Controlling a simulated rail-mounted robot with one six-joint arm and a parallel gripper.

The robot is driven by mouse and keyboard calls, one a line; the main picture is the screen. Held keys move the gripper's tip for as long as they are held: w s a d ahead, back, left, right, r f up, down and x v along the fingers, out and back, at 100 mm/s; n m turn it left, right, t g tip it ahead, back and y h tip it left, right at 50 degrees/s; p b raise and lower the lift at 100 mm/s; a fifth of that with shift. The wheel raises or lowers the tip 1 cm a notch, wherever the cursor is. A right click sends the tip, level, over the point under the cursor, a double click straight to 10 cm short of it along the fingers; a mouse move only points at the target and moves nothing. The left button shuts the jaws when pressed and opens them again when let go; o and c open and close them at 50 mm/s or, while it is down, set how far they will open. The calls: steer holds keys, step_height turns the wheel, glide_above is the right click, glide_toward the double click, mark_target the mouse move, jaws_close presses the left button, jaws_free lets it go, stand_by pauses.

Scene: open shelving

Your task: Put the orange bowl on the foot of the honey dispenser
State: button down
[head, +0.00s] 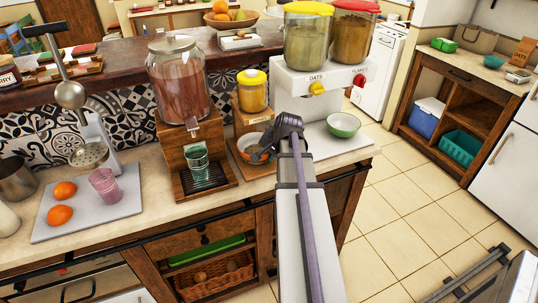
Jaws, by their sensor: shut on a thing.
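The honey dispenser (252,92) is a jar of amber honey with a yellow lid on a wooden stand, in the middle of the counter. The orange bowl (246,143), pale inside, is low in front of that stand, over its foot. My gripper (263,154) is at the bowl's right side and is shut on it. The wrist and arm come in from the right front and hide part of the stand and foot. I cannot tell whether the bowl touches the foot or is a little above it.
A large dispenser of dark red drink (181,82) with a glass (198,160) stands left. The oats and flakes dispenser (312,75) stands right, with a green bowl (343,125) below. Two oranges (60,205) and a pink glass (104,186) are on a tray at left.

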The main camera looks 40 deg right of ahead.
steer(key=shift+f, duration=0.2)
steer(key=c, duration=1.1)
jaws_free()
steer(key=shift+r, duration=0.1)
steer(key=p+v, duration=1)
steer(key=v, duration=0.2)
steer(key=shift+r+p, duration=0.15)
steer(key=shift+p, duration=0.2)
